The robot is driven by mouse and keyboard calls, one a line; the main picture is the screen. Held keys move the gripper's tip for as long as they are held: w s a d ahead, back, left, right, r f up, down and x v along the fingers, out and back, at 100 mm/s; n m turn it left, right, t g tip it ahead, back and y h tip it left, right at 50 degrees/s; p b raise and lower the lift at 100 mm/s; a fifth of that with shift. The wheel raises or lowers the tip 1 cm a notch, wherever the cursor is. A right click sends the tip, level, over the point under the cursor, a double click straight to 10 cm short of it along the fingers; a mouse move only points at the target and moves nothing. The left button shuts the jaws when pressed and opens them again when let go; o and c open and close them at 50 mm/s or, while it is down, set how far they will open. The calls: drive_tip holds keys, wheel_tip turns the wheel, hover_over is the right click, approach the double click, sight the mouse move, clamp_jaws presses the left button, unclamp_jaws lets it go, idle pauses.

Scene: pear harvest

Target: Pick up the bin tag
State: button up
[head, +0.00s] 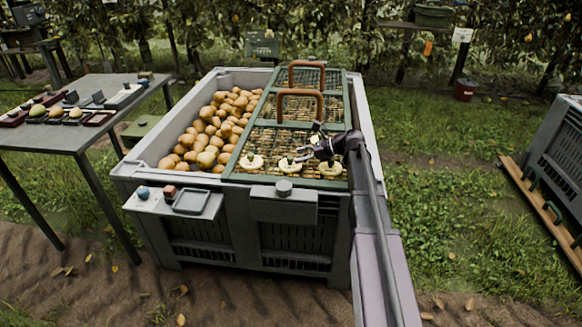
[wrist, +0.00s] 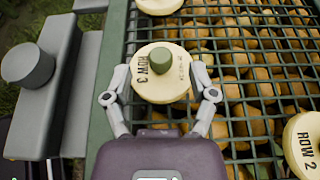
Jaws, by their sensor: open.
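Cream disc tags with knobs lie on the green mesh lid (head: 262,137) of a large grey bin. In the wrist view, a tag marked ROW 3 (wrist: 150,92) with a green knob (wrist: 160,61) lies flat between the open fingers of my gripper (wrist: 160,97). The fingertips sit at its two sides; I cannot tell whether they touch. A tag marked ROW 2 (wrist: 301,150) is at the right edge, and another cream disc (wrist: 160,5) is cut off at the top. In the head view, my gripper (head: 300,156) is over the middle tag (head: 287,165), between the left tag (head: 251,161) and right tag (head: 331,170).
Brown-orange handles (head: 297,92) rise from the lid behind my gripper. Pears (head: 205,139) fill the bin's open left part. A knobbed grey box (head: 284,196) and a small shelf (head: 170,204) are on the bin's front.

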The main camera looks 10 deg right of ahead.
sight(292, 157)
drive_tip(key=shift+b+x, duration=0.55)
drive_tip(key=shift+x, duration=1.35)
clamp_jaws()
